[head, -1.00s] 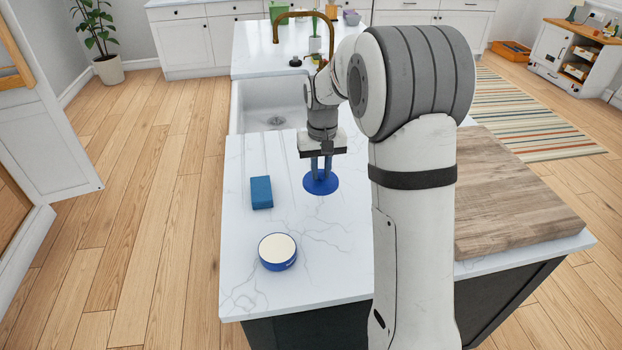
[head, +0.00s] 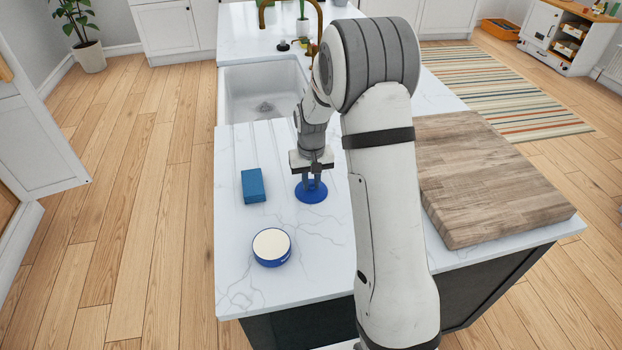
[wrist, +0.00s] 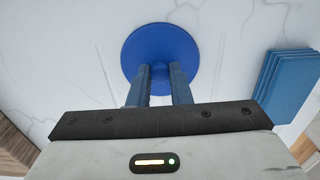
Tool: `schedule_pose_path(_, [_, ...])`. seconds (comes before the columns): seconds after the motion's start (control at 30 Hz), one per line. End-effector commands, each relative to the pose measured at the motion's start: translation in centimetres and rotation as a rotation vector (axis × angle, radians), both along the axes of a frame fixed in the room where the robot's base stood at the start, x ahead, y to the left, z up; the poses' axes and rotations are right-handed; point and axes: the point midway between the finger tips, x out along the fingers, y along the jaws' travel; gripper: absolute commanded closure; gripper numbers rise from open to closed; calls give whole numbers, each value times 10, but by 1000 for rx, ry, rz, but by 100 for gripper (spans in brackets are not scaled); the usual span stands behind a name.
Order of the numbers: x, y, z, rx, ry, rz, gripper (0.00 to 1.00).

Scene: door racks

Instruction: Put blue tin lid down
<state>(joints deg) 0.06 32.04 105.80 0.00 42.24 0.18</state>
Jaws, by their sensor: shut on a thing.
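The blue tin lid (head: 311,193) is a flat round disc at the middle of the white marble counter, right of the blue block. My gripper (head: 311,186) points down over it, with its fingers shut on the lid's middle. The lid also shows in the wrist view (wrist: 160,52), flat beyond the two fingertips (wrist: 160,72). It is at or very near the counter surface; I cannot tell whether it touches. The round blue tin (head: 271,247) with a cream top stands on the counter nearer the front.
A blue block (head: 253,186) lies left of the lid. A sink (head: 265,95) is behind it. A thick wooden board (head: 490,180) covers the counter's right side. The counter's left edge is close to the block. Bare marble lies between lid and tin.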

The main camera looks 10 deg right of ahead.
Motion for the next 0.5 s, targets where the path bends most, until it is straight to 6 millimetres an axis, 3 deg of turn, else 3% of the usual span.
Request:
schedule_pose_path(0.3, [0,1,-4,0,-1,1,100])
schedule_pose_path(0.33, [0,1,-4,0,-2,1,81])
schedule_pose_path(0.5, [0,1,-3,0,-2,2,67])
